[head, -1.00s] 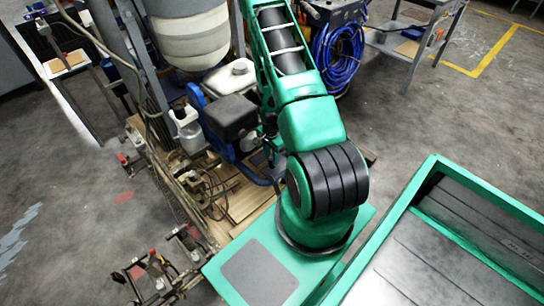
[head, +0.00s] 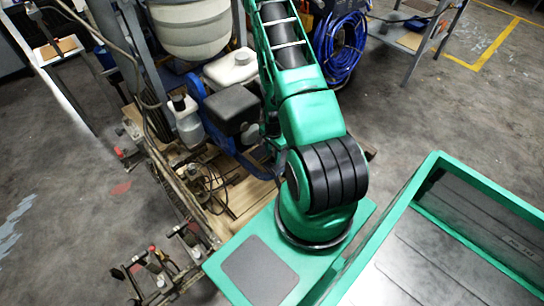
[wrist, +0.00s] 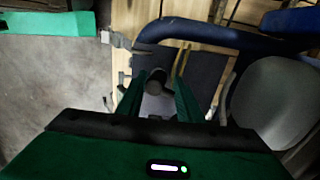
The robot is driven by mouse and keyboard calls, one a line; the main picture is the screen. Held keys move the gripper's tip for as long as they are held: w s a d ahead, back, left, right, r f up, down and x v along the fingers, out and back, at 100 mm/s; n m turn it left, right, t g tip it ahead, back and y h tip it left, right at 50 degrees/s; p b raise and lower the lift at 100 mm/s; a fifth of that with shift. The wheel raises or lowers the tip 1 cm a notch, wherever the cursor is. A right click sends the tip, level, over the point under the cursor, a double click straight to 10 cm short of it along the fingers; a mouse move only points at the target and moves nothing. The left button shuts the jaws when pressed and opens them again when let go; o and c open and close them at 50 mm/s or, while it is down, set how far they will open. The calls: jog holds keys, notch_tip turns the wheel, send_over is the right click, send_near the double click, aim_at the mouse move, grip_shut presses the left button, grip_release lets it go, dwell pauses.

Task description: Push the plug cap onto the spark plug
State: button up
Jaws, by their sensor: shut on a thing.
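In the wrist view my gripper (wrist: 158,92) reaches forward with its two green fingers close together. They are shut on a small dark rounded piece (wrist: 158,80), which looks like the plug cap. In the head view my arm hides the gripper and the cap. The engine with its black box-shaped cover (head: 232,104) and blue frame stands left of my arm. The spark plug cannot be made out in either view, so I cannot tell whether the cap touches it.
A blue curved tube (wrist: 215,34) crosses above the fingers in the wrist view, over wooden planks. A grey rounded part (wrist: 268,98) stands close on the right. In the head view a white tank (head: 232,68) and a coiled blue hose (head: 342,45) lie beyond.

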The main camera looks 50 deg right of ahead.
jog(key=shift+s+r, duration=0.1)
jog(key=shift+s, duration=0.45)
jog(key=shift+c, duration=0.3)
jog(key=shift+r, duration=0.15)
grip_shut()
jog(key=shift+d+r, duration=0.15)
jog(key=shift+r, duration=0.4)
jog(key=shift+w+r, duration=0.1)
jog(key=shift+r, duration=1.75)
jog(key=o, duration=0.6)
grip_release()
jog(key=shift+w+a, duration=0.2)
jog(key=shift+c, duration=0.2)
